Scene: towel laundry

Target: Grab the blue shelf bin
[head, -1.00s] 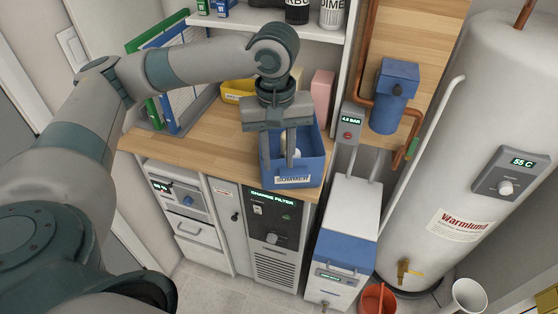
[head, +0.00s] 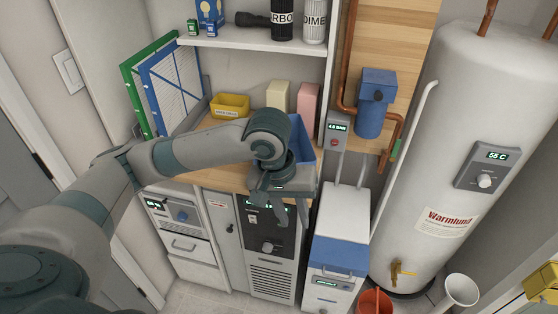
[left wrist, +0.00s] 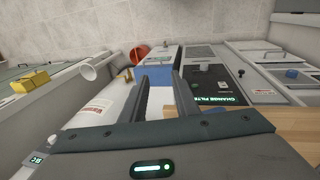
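The blue shelf bin (head: 305,142) sits on the wooden counter near its front right corner in the head view. My left arm hides most of it; its right side shows past the wrist. My left gripper (head: 264,212) points down in front of the bin, near the counter's front edge. In the left wrist view, its two fingers (left wrist: 165,68) stand apart with nothing held between them. My right gripper is not in view.
A yellow bin (head: 231,106), a beige box (head: 278,96) and a pink box (head: 308,101) stand behind on the counter. A shelf (head: 262,44) runs above. A white-and-blue unit (head: 337,245) and a water heater (head: 455,150) stand right.

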